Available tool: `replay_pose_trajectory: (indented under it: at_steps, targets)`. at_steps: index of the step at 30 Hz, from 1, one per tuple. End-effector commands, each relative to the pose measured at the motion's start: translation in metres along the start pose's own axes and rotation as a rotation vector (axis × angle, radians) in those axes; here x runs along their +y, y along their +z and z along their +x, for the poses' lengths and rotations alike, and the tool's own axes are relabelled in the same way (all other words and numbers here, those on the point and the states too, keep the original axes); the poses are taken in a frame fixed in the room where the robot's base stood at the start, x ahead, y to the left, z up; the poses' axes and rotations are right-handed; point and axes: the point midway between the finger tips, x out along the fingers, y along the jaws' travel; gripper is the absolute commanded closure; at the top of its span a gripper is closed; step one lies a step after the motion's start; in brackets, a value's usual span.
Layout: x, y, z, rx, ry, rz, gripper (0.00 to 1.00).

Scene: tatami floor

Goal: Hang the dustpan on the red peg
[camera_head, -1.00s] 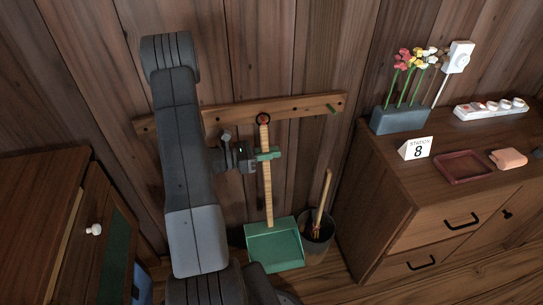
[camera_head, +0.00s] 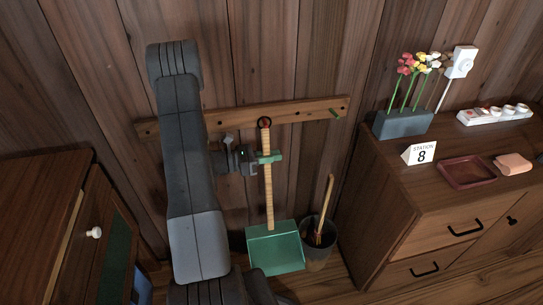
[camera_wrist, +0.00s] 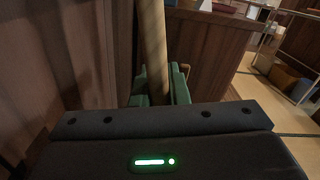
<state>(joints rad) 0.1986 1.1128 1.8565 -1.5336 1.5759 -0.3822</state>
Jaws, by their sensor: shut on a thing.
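The dustpan has a green pan (camera_head: 276,250) and a long light wooden handle (camera_head: 268,195) with a dark ring at its top. It hangs nearly upright close to the wall. The ring lies at the red peg (camera_head: 265,122) on the wooden rail; I cannot tell for certain whether the peg passes through it. My gripper (camera_head: 268,157) has its green fingers shut on the upper part of the handle, below the ring. In the wrist view the fingers (camera_wrist: 161,88) close around the handle (camera_wrist: 153,45); the pan is hidden there.
The wooden rail (camera_head: 300,113) also carries a green peg (camera_head: 337,114) at right. A dark bin (camera_head: 318,250) with a wooden-handled tool stands right of the pan. A drawer cabinet (camera_head: 400,205) stands at right and another cabinet (camera_head: 35,220) at left.

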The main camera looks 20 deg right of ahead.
Motion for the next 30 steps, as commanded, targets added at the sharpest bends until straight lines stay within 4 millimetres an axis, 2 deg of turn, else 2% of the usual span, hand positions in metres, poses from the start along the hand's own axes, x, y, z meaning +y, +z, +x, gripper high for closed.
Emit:
replay_pose_trajectory:
  at_steps: [2, 3, 6, 25, 30]
  targets:
    - [-0.0001, 0.0005, 0.0, -0.001, 0.0, 0.0, 1.0]
    - [-0.0001, 0.0005, 0.0, -0.001, 0.0, 0.0, 0.8]
    - [-0.0001, 0.0004, 0.0, -0.001, 0.0, 0.0, 0.6]
    - [-0.0002, -0.0007, -0.0001, 0.001, 0.0, -0.001, 0.6]
    - [0.0004, -0.0001, -0.0084, 0.0, 0.002, -0.001, 0.6]
